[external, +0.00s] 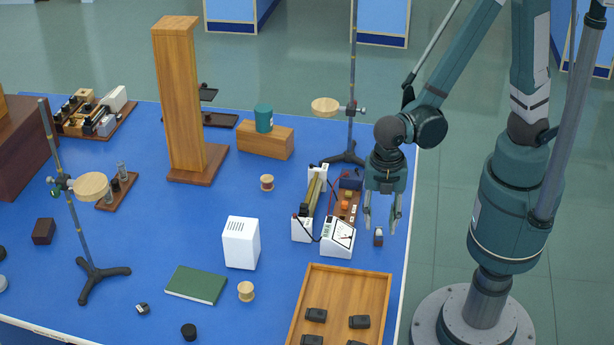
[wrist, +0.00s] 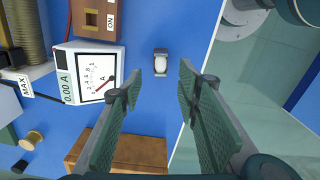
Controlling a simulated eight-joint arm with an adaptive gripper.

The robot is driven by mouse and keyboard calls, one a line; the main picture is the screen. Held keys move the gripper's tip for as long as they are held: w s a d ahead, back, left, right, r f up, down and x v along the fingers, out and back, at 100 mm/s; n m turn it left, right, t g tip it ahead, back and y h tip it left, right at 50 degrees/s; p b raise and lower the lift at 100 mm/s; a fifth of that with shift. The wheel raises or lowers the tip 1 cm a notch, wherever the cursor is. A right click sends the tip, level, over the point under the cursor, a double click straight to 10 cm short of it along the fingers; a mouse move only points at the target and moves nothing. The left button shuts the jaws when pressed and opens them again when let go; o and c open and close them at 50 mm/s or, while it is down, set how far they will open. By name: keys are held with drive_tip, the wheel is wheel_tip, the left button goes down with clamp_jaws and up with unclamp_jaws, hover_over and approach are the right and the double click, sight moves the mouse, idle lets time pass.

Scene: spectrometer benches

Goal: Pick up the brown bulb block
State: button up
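A small brown block with a white bulb on top (wrist: 160,63) stands on the blue bench top. It lies just beyond my fingertips in the wrist view. In the external view the small bulb block (external: 378,237) is near the bench's right edge, below my gripper (external: 382,222). My gripper is open, pointing down, with its two fingers apart and nothing between them. It also shows in the wrist view (wrist: 158,85), where the fingers reach in from below on either side of the bulb block's line. I see no contact with the block.
A white ammeter (external: 338,238) stands close left of the bulb block, beside a coil rheostat (external: 308,205) and a wooden switch block (wrist: 96,18). A wooden tray (external: 371,279) with dark pieces lies in front. A retort stand (external: 345,155) rises behind. The bench edge is close on the right.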

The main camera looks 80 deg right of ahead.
sight(380, 234)
drive_tip(key=shift+f, duration=0.35)
drive_tip(key=shift+f, duration=0.15)
drive_tip(key=shift+f+b, duration=0.7)
drive_tip(key=shift+f, duration=1.75)
drive_tip(key=c, duration=0.9)
